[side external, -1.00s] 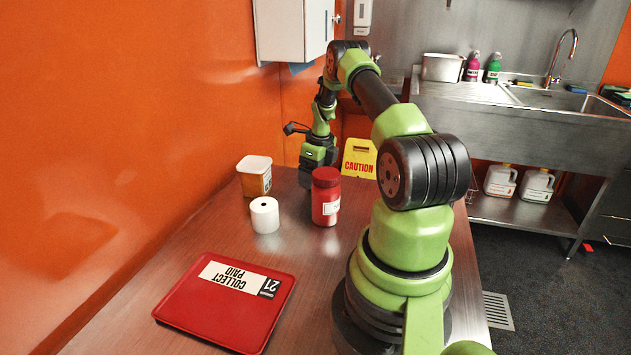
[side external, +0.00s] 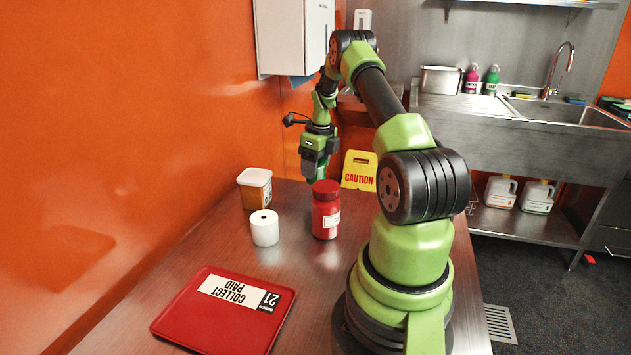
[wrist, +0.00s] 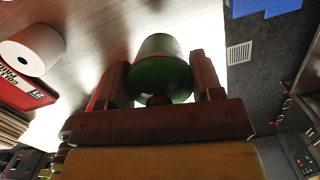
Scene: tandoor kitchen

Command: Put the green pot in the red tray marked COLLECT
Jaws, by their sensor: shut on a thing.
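The green pot (wrist: 160,68) sits between the two fingers of my gripper (wrist: 160,82) in the wrist view, and the fingers are shut on it. In the side view my gripper (side external: 317,172) is raised above the far part of the table, behind the red jar; the pot cannot be made out clearly there. The red tray (side external: 190,313) with the label COLLECT PAID 21 lies flat at the near left of the table, with nothing on it. Part of this tray (wrist: 18,92) shows at the left of the wrist view.
A red lidded jar (side external: 326,212) stands mid-table. A yellow CAUTION sign (side external: 359,171) stands at the back. Bare table lies between roll and tray.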

